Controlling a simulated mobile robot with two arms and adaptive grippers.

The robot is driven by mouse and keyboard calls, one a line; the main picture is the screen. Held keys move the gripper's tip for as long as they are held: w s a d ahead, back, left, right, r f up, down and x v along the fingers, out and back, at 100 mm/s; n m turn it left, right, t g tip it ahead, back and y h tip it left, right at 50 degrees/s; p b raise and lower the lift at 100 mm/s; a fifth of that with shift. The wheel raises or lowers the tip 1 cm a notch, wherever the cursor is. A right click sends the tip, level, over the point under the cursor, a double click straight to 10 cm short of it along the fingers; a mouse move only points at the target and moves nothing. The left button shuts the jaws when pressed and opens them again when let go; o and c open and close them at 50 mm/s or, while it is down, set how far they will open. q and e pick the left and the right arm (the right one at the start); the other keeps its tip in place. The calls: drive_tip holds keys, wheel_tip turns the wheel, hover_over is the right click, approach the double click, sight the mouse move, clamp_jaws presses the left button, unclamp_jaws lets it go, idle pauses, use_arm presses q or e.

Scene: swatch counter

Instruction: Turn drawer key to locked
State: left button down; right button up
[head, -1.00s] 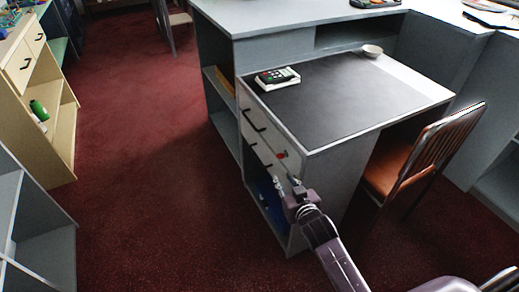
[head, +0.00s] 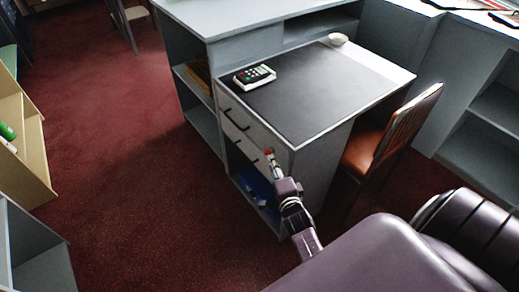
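The drawer key shows as a small red piece (head: 268,154) on the front of the grey desk's drawers, near their right edge. My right gripper (head: 273,166) is right at the key, its tip pointing at the drawer front. The fingers are small and dark here, and I cannot tell whether they touch the key or are shut on it. The drawer front (head: 240,124) is pale with dark bar handles, and the drawers look closed. The key's turn angle is too small to read. My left gripper is not in view.
A brown chair (head: 385,140) stands at the desk's right side. Open red carpet (head: 120,150) lies left of the desk.

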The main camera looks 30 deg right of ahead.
sight(268, 152)
drive_tip(key=shift+b+x, duration=0.5)
drive_tip(key=shift+x, duration=3.35)
drive_tip(key=shift+d, duration=0.1)
clamp_jaws()
